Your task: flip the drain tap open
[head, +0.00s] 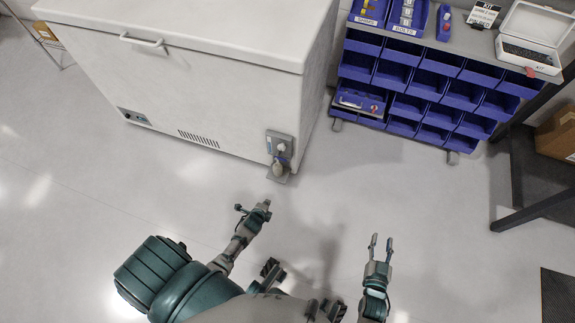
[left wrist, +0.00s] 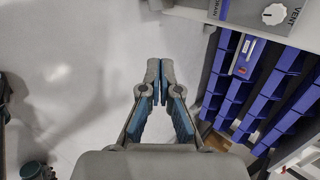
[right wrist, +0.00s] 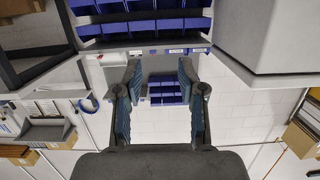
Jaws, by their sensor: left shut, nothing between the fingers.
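A chest freezer (head: 190,95) stands at the upper left in the head view. A small grey panel (head: 271,138) is on its lower right corner, with a small fitting (head: 281,148) that may be the drain tap. Its lever position is too small to tell. In the left wrist view, a pale panel (left wrist: 245,12) shows at the top right with a white knob (left wrist: 274,14) marked VENT. My left gripper (head: 265,205) is shut and empty, below and apart from the fitting. It also shows in the left wrist view (left wrist: 153,80). My right gripper (head: 381,240) is open and empty, further right.
A brownish rounded object (head: 279,168) is under the panel, above a grey plate (head: 277,179) near the floor. A rack of blue bins (head: 425,88) stands right of the freezer. A dark-legged table (head: 535,212) is at the far right. The floor between is clear.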

